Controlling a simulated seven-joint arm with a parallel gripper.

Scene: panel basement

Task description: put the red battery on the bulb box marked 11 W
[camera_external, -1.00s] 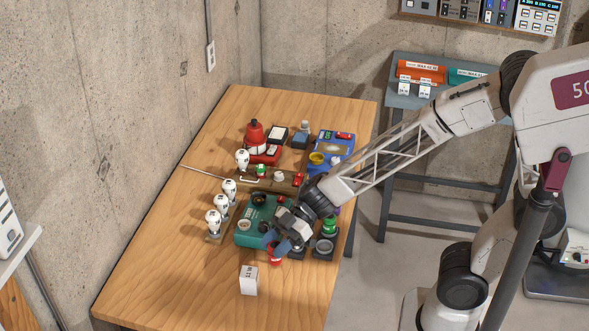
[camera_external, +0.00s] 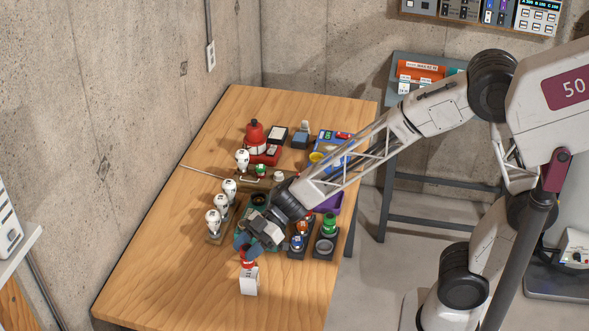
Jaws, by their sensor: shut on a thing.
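A white bulb box (camera_external: 249,283) stands on the front part of the wooden table; its marking is too small to read now. My gripper (camera_external: 246,249) is over the box's top and shut on the red battery (camera_external: 248,262). The battery shows as a small red shape below the fingers, right at the top of the box. I cannot tell whether it touches the box. The fingers and wrist hide part of the battery.
Several white bulbs (camera_external: 214,222) stand left of my gripper. Dark holders with a green-topped piece (camera_external: 329,224) stand to the right. A red canister (camera_external: 255,137) is farther back. The wooden table (camera_external: 160,275) is clear at the front left.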

